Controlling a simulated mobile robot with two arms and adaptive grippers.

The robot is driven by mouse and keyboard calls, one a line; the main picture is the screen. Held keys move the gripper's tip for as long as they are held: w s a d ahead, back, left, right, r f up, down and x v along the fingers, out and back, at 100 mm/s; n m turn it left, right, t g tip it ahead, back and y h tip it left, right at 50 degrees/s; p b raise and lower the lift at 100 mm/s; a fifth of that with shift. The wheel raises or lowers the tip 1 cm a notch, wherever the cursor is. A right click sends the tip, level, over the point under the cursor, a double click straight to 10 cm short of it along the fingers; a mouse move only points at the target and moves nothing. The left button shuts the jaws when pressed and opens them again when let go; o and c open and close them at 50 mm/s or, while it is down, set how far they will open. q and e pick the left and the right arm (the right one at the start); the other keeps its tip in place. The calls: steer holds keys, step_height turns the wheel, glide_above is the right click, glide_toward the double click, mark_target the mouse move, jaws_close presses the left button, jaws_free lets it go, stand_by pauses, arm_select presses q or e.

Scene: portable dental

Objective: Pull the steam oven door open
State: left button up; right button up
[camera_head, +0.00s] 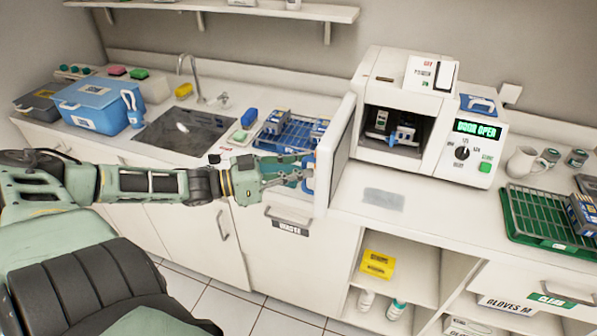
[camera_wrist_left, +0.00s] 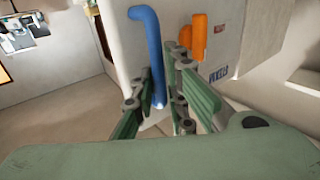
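The white steam oven (camera_head: 400,105) stands on the counter with its chamber exposed, and its display reads "DOOR OPEN". Its door (camera_head: 342,150) is swung wide out to the left, roughly square to the oven front. The door's blue handle (camera_head: 309,172) is on its outer face and also shows in the left wrist view (camera_wrist_left: 147,50). My left gripper (camera_head: 298,173) is at this handle. In the left wrist view the handle runs between its green fingers (camera_wrist_left: 162,95), close to the left one, with a small gap to the right one. My right gripper is out of view.
Inside the chamber sits a rack with packs (camera_head: 392,128). Left of the door are a blue rack (camera_head: 285,138), a sink (camera_head: 182,128) and a blue box (camera_head: 92,105). A green tray (camera_head: 545,222) stands at the right. The counter before the oven is mostly clear.

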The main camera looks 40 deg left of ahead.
arm_select(q)
steer(key=o, duration=0.4)
steer(key=shift+w, duration=0.7)
steer(key=shift+c, duration=0.2)
steer(key=shift+s, duration=0.4)
steer(key=v, duration=1.1)
steer(key=shift+s+a, duration=0.2)
steer(key=shift+a, duration=0.1)
